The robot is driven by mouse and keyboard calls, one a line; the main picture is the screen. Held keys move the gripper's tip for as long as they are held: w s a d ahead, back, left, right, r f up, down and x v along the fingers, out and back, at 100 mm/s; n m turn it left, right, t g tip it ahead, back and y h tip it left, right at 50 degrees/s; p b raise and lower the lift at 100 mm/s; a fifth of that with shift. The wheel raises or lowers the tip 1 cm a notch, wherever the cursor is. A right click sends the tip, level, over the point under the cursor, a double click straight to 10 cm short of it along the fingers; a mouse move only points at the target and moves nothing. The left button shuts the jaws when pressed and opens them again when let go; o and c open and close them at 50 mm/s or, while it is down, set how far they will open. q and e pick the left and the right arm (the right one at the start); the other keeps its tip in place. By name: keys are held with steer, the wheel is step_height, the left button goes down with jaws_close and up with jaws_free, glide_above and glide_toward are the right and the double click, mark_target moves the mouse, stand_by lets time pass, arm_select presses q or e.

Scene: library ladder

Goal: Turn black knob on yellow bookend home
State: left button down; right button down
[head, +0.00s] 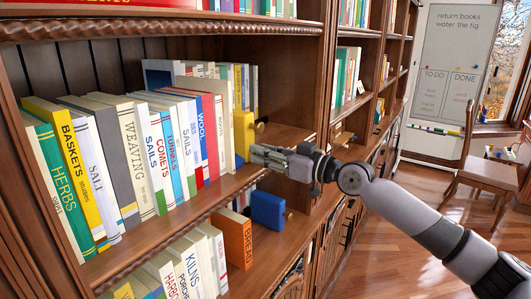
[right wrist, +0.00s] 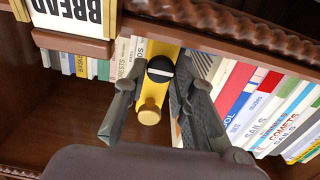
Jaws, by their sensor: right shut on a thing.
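The yellow bookend (head: 241,128) stands at the right end of the book row on the middle shelf in the head view. A yellow peg (head: 260,127) sticks out above my right gripper (head: 258,153), which is at the bookend's front face. The right wrist view, upside down, shows the bookend and its peg (right wrist: 149,112) between the fingers. The round black knob (right wrist: 160,69) with a pale stripe lies between the fingertips of my right gripper (right wrist: 157,75). That gripper is shut on the knob; the exact contact is hard to see. In the head view the gripper hides the knob. My left gripper is not in view.
Books (head: 130,135) fill the shelf left of the bookend. A blue bookend (head: 268,210) and an orange book (head: 233,238) stand on the shelf below. The shelf right of the yellow bookend is bare. A whiteboard (head: 441,85) and wooden chair (head: 487,172) are farther right.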

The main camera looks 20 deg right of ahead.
steer(key=shift+m, duration=0.4)
steer(key=m+p, duration=0.1)
steer(key=m, duration=0.2)
steer(key=shift+m+p, duration=0.35)
steer(key=shift+m, duration=0.05)
steer(key=shift+d+f+m+p, duration=0.1)
steer(key=shift+m+p, duration=4)
steer(key=shift+m, duration=2.6)
steer(key=c, duration=1.5)
jaws_free()
steer(key=shift+w, duration=0.1)
steer(key=shift+o, duration=0.7)
steer(key=shift+f, duration=0.15)
